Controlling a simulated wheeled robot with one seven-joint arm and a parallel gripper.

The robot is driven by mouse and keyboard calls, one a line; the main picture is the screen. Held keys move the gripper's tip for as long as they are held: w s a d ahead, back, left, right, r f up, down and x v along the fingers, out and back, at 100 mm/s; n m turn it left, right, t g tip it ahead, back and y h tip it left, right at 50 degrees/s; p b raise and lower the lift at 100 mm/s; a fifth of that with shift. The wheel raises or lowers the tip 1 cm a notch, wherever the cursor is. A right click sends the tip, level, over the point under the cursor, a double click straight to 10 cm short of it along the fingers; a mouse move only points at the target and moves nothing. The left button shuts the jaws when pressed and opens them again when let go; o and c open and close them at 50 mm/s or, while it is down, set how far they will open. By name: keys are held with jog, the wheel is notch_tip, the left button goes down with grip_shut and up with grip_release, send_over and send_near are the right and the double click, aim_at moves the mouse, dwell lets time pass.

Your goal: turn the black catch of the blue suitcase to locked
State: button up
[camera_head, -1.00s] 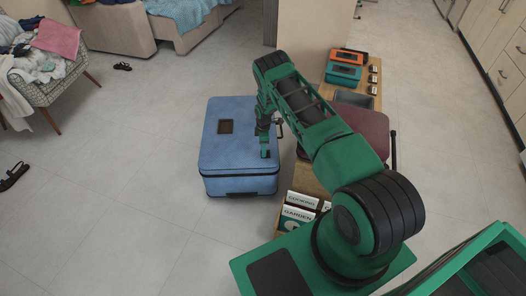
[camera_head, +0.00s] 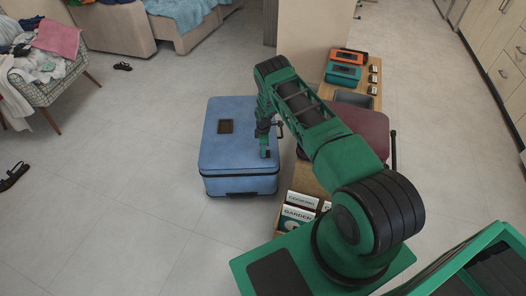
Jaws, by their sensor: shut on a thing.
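The blue suitcase (camera_head: 225,160) lies flat and closed on the floor left of my arm. My gripper (camera_head: 265,154) points down at the lid's right front part, close to the right edge. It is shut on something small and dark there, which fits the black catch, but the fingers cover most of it. I cannot tell from this view which way the catch is turned.
A wooden bench (camera_head: 312,180) to the right carries a dark red case (camera_head: 362,135), a grey bin and orange and teal boxes (camera_head: 343,75). Book-like boxes (camera_head: 298,217) stand at its near end. Floor left of the suitcase is clear; sandals (camera_head: 14,176) lie far left.

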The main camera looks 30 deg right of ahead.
jog(key=shift+w, duration=0.1)
jog(key=m, duration=0.4)
jog(key=shift+w+d, duration=0.15)
jog(key=shift+w, duration=0.05)
jog(key=m, duration=0.4)
jog(key=shift+w+d+r+m, duration=0.1)
jog(key=shift+w+d+m, duration=0.1)
jog(key=shift+m, duration=0.1)
jog(key=m, duration=0.4)
jog(key=shift+d+m, duration=0.25)
jog(key=shift+m, duration=0.05)
jog(key=shift+d+m, duration=0.2)
jog(key=shift+m, duration=2.1)
jog(key=o, duration=1)
jog(key=shift+s, duration=0.1)
